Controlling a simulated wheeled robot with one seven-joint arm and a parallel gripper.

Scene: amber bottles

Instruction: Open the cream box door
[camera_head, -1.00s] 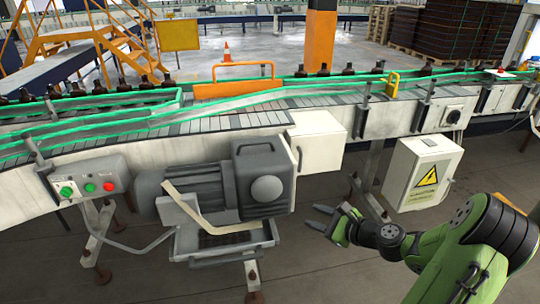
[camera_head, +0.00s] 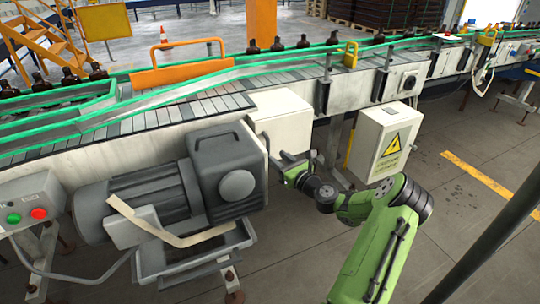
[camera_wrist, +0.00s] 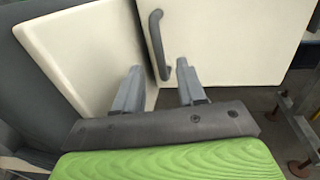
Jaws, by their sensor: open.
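The cream box (camera_head: 286,118) hangs under the conveyor edge, right of the grey motor, and its door looks shut. In the wrist view a cream panel (camera_wrist: 230,40) fills the upper right, with a dark upright bar handle (camera_wrist: 156,45) near its left edge. A second cream panel (camera_wrist: 85,50) stands to its left at an angle. My gripper (camera_head: 290,161) is at the box's lower front. It also shows in the wrist view (camera_wrist: 158,72), open and empty. The handle's lower end appears between the two fingertips; I cannot tell whether they touch it.
The grey motor (camera_head: 150,190) stands close on the left. A cream electrical cabinet (camera_head: 384,143) with a yellow warning sign is close on the right. The conveyor (camera_head: 215,105) runs above. Open floor (camera_head: 460,225) lies to the right.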

